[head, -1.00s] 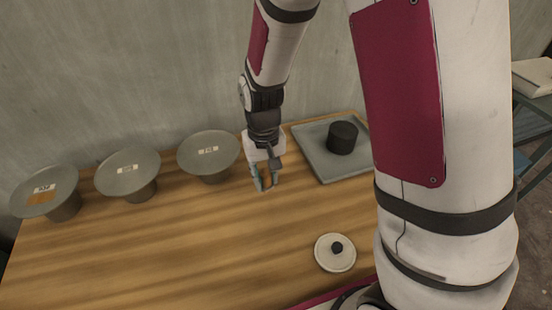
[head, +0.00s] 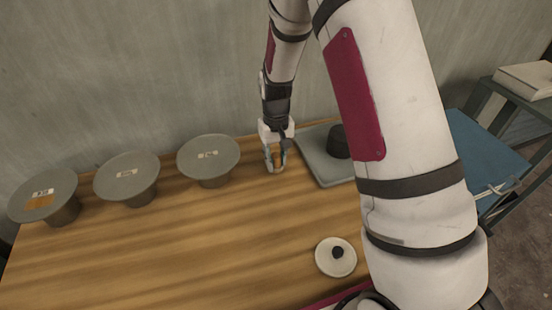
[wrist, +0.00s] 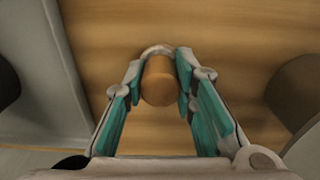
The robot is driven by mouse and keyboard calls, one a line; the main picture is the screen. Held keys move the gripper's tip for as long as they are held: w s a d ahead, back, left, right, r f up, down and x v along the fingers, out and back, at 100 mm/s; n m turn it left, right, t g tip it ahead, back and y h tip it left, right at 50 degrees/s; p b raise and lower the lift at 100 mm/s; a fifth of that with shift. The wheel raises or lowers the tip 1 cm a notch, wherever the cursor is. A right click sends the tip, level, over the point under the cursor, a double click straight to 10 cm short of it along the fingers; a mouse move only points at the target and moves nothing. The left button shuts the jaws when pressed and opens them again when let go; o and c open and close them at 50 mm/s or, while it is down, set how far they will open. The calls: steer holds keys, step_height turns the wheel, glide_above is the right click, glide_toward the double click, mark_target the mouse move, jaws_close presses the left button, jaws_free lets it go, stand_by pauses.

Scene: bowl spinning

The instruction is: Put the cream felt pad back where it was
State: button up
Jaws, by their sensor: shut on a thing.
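A round cream disc (head: 336,257) with a dark knob on its middle lies on the wooden table at the front right; it looks like the felt pad. My gripper (head: 276,167) is at the back of the table, well away from that disc. In the wrist view my gripper (wrist: 158,82) is shut on a brown cylinder (wrist: 159,82). A pale curved edge shows beyond the cylinder at the fingertips; I cannot tell what it belongs to.
Several grey round-topped stands with labels, one of them (head: 209,156) nearest my gripper, line the back left. A grey tray (head: 316,165) with a dark cylinder (head: 338,142) is close right of my gripper, partly hidden by my arm. The table's middle (head: 200,240) is clear.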

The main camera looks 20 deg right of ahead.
mark_target(276, 155)
steer(key=shift+f, duration=0.15)
steer(key=o, duration=1)
steer(key=s+r, duration=0.3)
steer(key=r, duration=0.7)
steer(key=s+r, duration=0.3)
steer(key=r, duration=0.7)
steer(key=s+r+t, duration=0.1)
steer(key=s+r, duration=0.2)
steer(key=s, duration=0.9)
steer(key=s+r+t, duration=0.2)
steer(key=s+r, duration=0.2)
steer(key=s, duration=0.9)
steer(key=shift+r, duration=0.2)
